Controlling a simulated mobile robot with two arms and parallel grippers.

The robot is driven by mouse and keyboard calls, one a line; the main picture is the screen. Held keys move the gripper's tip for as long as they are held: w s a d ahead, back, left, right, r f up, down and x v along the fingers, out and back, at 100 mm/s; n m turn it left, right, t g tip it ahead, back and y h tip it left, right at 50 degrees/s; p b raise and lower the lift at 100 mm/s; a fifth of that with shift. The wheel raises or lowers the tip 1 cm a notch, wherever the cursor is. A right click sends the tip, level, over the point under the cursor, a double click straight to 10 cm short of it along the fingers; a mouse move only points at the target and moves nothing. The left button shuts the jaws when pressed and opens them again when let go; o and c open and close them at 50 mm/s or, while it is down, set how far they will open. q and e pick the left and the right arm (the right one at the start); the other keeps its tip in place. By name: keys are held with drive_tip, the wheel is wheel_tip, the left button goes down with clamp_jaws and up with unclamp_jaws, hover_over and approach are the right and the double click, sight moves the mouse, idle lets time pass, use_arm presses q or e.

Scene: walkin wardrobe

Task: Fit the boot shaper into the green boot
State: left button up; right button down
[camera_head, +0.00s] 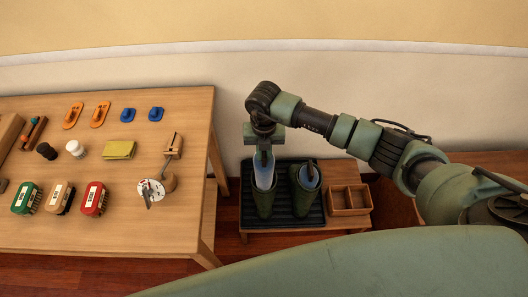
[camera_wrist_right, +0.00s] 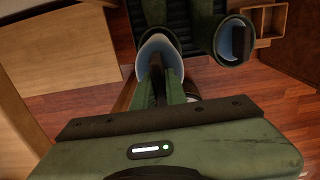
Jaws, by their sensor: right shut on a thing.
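Two green boots stand upright side by side on a black ribbed tray (camera_head: 284,219). My right gripper (camera_head: 263,152) points down at the left boot's mouth. My left gripper is out of view.
A wooden compartment box (camera_head: 349,199) stands right of the tray on a low bench. The wooden table (camera_head: 112,236) at left holds several brushes, a yellow cloth (camera_head: 119,149), jars and orange and blue pieces. A wall is close behind.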

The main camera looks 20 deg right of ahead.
drive_tip(key=shift+f+b, duration=2.3)
drive_tip(key=shift+f, duration=0.75)
drive_tip(key=shift+d+f+b, duration=0.1)
drive_tip(key=shift+f+b, duration=2.3)
drive_tip(key=shift+f, duration=0.5)
drive_tip(key=c, duration=1)
unclamp_jaws()
drive_tip(key=shift+s+f, duration=0.1)
drive_tip(key=shift+f, duration=0.05)
drive_tip(key=shift+o, duration=0.2)
